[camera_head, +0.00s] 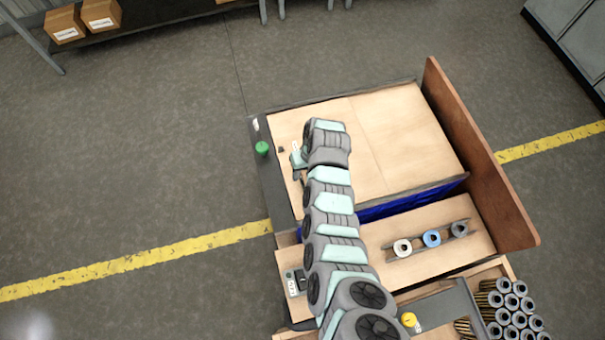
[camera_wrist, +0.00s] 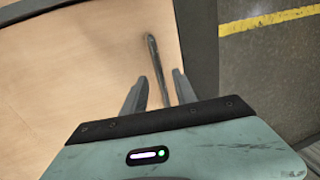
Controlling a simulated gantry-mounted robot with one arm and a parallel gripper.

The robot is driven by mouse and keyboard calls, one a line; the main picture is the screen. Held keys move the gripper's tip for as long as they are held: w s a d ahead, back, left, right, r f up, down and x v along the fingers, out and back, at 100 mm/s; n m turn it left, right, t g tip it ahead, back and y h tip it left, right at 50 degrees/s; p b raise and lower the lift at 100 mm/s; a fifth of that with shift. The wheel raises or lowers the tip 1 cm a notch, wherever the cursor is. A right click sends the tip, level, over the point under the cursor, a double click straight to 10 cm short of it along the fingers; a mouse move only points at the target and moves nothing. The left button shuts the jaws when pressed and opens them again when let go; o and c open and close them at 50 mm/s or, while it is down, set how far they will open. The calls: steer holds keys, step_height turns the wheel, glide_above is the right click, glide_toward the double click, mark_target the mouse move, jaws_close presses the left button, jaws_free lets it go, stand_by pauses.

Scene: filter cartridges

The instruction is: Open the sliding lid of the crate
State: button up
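The crate's lid (camera_head: 400,135) is a pale wooden panel with a seam across it. It covers most of the crate top, and a strip of blue (camera_head: 410,203) shows along its near edge. In the wrist view the lid (camera_wrist: 70,65) fills the left half. A thin grey bar handle (camera_wrist: 153,55) stands out on the lid. My gripper (camera_wrist: 160,75) is open, with one finger on each side of the handle's lower end. Gaps show between the handle and both fingers. In the head view my gripper (camera_head: 297,161) is over the lid's left part, and my arm hides some of the lid.
A brown upright board (camera_head: 482,155) borders the right side. A green knob (camera_head: 262,148) sits on the dark left edge. A rack with white (camera_head: 402,248) and blue (camera_head: 431,238) cartridges stands nearer. Several cartridges (camera_head: 512,303) are stacked at lower right, near a yellow knob (camera_head: 408,319).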

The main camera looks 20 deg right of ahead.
steer(key=shift+f, duration=0.35)
steer(key=shift+a, duration=0.1)
jaws_close()
stand_by(1.2)
